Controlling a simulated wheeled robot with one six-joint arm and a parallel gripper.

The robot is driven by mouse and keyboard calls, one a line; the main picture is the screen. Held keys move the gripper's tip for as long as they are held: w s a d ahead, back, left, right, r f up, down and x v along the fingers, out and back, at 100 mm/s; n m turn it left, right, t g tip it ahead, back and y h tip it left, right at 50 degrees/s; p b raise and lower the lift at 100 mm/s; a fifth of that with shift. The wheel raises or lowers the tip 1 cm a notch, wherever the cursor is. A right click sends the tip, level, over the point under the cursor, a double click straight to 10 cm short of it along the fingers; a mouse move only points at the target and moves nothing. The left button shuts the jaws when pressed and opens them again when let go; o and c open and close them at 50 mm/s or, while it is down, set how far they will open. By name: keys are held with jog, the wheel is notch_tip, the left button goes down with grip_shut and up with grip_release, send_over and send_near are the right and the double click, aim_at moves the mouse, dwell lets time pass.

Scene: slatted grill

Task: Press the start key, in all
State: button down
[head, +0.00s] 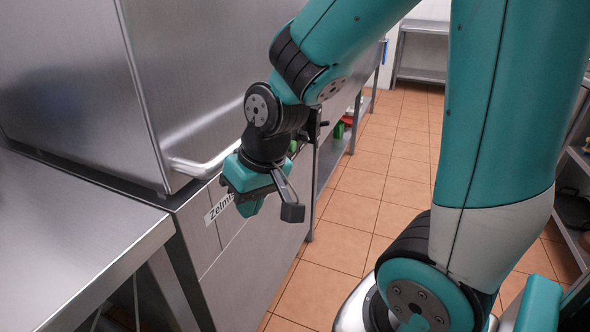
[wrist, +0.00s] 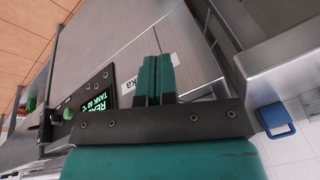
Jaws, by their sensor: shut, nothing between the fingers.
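A black control panel (wrist: 90,104) sits on the steel front of the machine in the wrist view, left of my gripper's fingers (wrist: 156,78). Its lit display (wrist: 98,103) reads partly "REA…" and "TANK 60 °C". A round green button (wrist: 68,114) is beside the display; no marking on it can be read, so I cannot tell if it is the start key. My gripper (head: 250,206) is shut and empty. It is by the machine front near the name label (head: 218,207), apart from the green button. In the head view my arm hides most of the panel.
The machine's steel hood (head: 80,80) has a bar handle (head: 205,163) above my gripper. A steel table (head: 70,240) stands at the left. Red and green items (head: 340,130) are farther along. The tiled floor (head: 345,215) is clear. A blue piece (wrist: 274,116) shows at the right.

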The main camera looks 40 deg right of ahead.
jog(key=w+d+f+m+b, duration=0.3)
jog(key=d+f, duration=0.2)
jog(key=f, duration=0.2)
jog(key=w+d+f+m+t, duration=0.2)
jog(key=w+d+m+t, duration=0.3)
jog(key=w+d+m, duration=0.5)
jog(key=s+d+f+m+t+h, duration=0.1)
jog(key=d+m+t+h, duration=0.1)
jog(key=d+m, duration=0.8)
jog(key=s+d+f+m+t+h, duration=0.1)
jog(key=d+m+t+h, duration=0.2)
jog(key=d+m, duration=0.8)
jog(key=shift+s+d+t+h, duration=0.35)
jog(key=shift+d+h, duration=0.55)
jog(key=shift+h, duration=0.3)
jog(key=w+a+p, duration=0.3)
jog(key=w+p, duration=0.4)
jog(key=w, duration=0.1)
jog(key=shift+a, duration=0.25)
